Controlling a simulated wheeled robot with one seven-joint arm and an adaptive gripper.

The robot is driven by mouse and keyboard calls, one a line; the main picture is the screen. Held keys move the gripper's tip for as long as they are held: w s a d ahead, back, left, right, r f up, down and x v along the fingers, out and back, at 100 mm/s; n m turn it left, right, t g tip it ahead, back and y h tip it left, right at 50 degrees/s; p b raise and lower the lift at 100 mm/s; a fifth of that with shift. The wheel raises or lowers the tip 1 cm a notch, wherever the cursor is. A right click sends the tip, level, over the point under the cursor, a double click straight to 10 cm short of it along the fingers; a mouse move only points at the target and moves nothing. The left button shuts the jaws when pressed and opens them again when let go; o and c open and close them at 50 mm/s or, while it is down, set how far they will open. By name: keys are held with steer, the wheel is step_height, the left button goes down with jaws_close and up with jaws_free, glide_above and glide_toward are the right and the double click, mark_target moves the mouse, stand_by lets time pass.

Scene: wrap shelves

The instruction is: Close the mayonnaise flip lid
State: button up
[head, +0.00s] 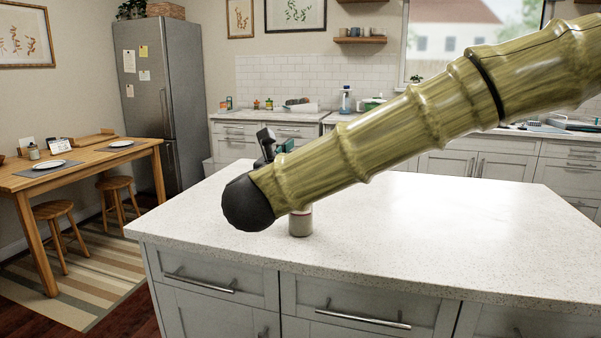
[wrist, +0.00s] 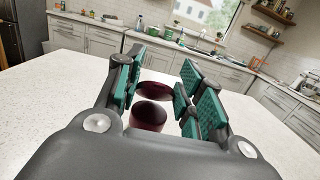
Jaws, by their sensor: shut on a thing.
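The mayonnaise container (head: 300,222) stands upright on the white island counter in the head view. The flip lid (wrist: 154,90) shows as a dark red disc just beyond and above that top, apparently raised. My gripper (wrist: 157,95) is shut on the lid, with pads on its left and right sides. In the head view, my arm hides most of the gripper.
The island counter (head: 450,235) is clear around the container. Its front edge with drawers is close to the container. A wooden table (head: 95,160) with stools stands at the left, and a grey fridge (head: 165,95) stands behind. Back counters hold several small items.

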steer(key=f+t+b, duration=0.1)
steer(key=b, duration=0.2)
steer(key=shift+s+f, duration=0.15)
steer(key=shift+s, duration=0.05)
steer(key=shift+t+h+b, duration=0.3)
steer(key=shift+b, duration=0.4)
steer(key=shift+s+a+b, duration=0.1)
steer(key=shift+s+b, duration=0.05)
steer(key=shift+b, duration=0.5)
steer(key=o, duration=1)
steer(key=shift+r, duration=0.25)
steer(key=v, duration=1.2)
steer(key=shift+f, duration=0.3)
